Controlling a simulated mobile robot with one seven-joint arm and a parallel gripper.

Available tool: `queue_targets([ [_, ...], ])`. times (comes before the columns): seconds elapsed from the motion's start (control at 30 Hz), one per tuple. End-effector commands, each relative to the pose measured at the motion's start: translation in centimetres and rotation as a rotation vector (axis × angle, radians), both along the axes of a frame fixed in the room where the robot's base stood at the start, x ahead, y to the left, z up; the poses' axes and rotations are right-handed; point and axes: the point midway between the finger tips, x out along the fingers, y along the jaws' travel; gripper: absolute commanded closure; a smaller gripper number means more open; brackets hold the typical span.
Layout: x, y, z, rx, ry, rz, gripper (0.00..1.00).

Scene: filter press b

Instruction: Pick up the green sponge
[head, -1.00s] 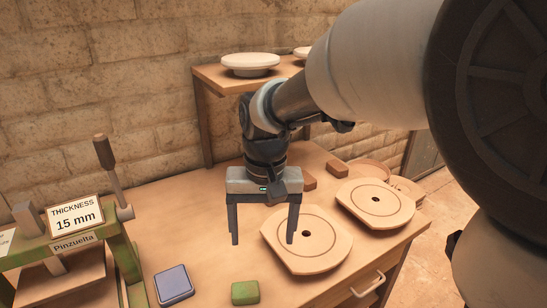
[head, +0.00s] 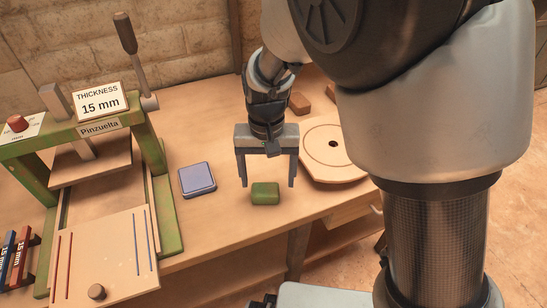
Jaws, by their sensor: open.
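The green sponge (head: 265,193) is a small rounded block lying on the wooden table, near its front edge, in the head view. My gripper (head: 268,184) is open and points down, with its two fingers apart. In the picture, the fingers appear on either side of the sponge's upper part. I cannot tell how far the fingertips are above the table or whether they are behind the sponge. Nothing shows between the fingers except the sponge and bare table.
A blue-grey square pad (head: 197,179) lies left of the sponge. A round wooden board (head: 335,165) with a hole lies close to the right finger. A green press (head: 160,180) with a lever stands at left. Reddish blocks (head: 300,103) lie behind.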

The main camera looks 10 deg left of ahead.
Motion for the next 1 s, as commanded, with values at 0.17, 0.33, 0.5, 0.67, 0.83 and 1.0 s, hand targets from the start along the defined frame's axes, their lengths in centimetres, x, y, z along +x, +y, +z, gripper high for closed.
queue_targets([
  [0.17,0.1,0.2,-1.0,-0.001,0.000,0.001,0.23],
  [0.33,0.2,0.7,-3.6,-0.003,0.001,0.000,0.23],
  [0.5,0.2,0.8,-5.4,0.000,-0.001,0.000,0.23],
  [0.67,0.2,0.8,-5.3,0.001,-0.002,0.000,0.23],
  [0.83,0.2,0.8,-5.3,0.000,-0.001,0.000,0.44],
  [1.0,0.2,0.8,-5.3,0.001,-0.001,0.000,0.71],
])
